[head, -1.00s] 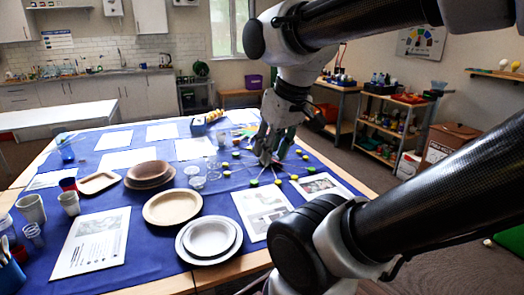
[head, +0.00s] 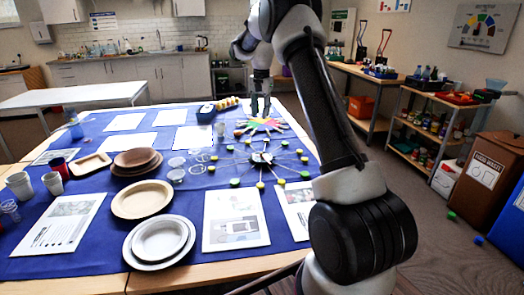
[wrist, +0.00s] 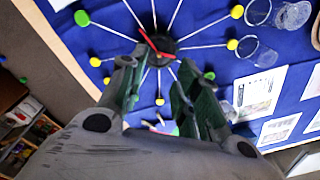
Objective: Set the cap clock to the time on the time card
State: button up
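The cap clock (head: 262,158) lies on the blue cloth, a ring of green and yellow caps on pale spokes around a dark hub. My gripper (head: 260,110) is beyond the hub in the head view, over the coloured fan-shaped piece. In the wrist view my gripper (wrist: 155,85) has its two fingers apart with nothing between them. The fingers hide part of the clock. I cannot tell which printed sheet is the time card.
Printed sheets (head: 235,220) lie at the table's front, beside stacked plates (head: 158,240) and bowls. Clear cups (head: 177,175) stand left of the clock. The coloured fan (head: 262,125) lies behind it. Shelves (head: 430,125) and a brown bin (head: 490,180) stand right.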

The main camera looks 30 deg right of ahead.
jog(key=w+d+f+m, duration=0.1)
jog(key=w+f, duration=0.1)
jog(key=f, duration=0.5)
jog(key=w+d+f, duration=0.1)
jog(key=w+f, duration=0.1)
jog(key=f, duration=0.5)
jog(key=w+d+f+m, duration=0.1)
jog(key=f, duration=0.6)
jog(key=shift+w+d+f+m+g, duration=0.25)
jog(key=shift+w+f+m+g, duration=0.05)
jog(key=shift+w+f+g, duration=0.1)
grip_shut()
